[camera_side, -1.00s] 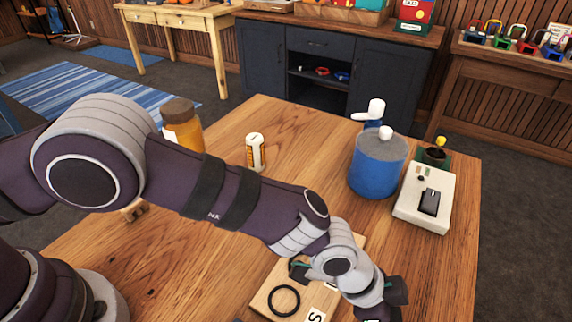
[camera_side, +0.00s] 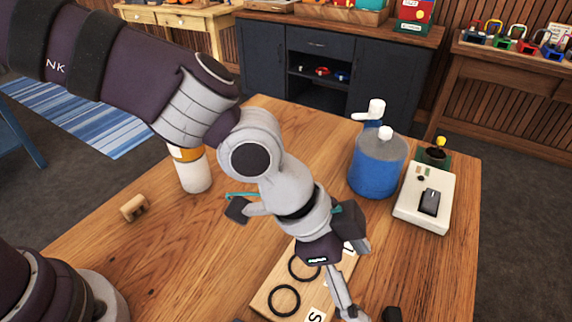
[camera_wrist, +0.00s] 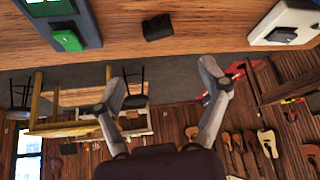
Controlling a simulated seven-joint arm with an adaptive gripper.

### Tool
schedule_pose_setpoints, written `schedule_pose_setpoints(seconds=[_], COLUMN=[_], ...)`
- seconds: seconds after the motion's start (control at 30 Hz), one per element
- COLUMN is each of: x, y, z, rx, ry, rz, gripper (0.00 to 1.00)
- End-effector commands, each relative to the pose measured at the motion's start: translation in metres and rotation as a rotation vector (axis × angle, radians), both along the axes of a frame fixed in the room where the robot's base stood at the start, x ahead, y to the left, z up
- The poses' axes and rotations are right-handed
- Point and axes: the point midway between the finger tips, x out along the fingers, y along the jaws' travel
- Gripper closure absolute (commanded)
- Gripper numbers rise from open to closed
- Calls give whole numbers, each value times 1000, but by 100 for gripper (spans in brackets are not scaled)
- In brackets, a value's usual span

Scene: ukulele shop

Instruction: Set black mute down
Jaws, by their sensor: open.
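A small black block, which looks like the black mute (camera_side: 392,314), lies on the wooden table (camera_side: 100,250) at the bottom edge of the side view, partly cut off. A dark block of like shape (camera_wrist: 157,27) lies on wood at the top of the wrist view. My gripper (camera_wrist: 162,80) is open, with nothing between its two grey fingers. In the side view my gripper (camera_side: 350,308) is just left of the mute and apart from it in the picture. One finger is hard to make out there.
A pale board (camera_side: 268,290) with black rings lies under my gripper in the side view. A white box (camera_side: 408,217) with a black piece on top, a blue canister (camera_side: 376,170) and a white bottle (camera_side: 194,174) stand farther back. A wooden peg (camera_side: 134,207) lies at left.

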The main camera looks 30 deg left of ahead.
Motion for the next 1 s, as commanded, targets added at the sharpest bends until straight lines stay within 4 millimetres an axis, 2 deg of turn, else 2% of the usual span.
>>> schedule_pose_setpoints(seconds=[0.07,0.13,0.17,0.2,0.27,0.3,0.4,0.5,0.6,0.7,1.0], x=[9,22,27,31,32,28,5,-24,-45,-55,-56], y=[15,46,64,91,133,162,226,268,289,297,298], z=[13,33,44,57,76,87,103,107,105,103,103], rx=[5,21,29,42,57,65,72,66,54,49,49], ry=[-7,-14,-16,-16,-13,-8,13,39,62,72,74], rz=[52,156,215,308,456,561,823,1042,1180,1238,1243], gripper=[25,25,25,25,25,25,25,25,25,25,25])
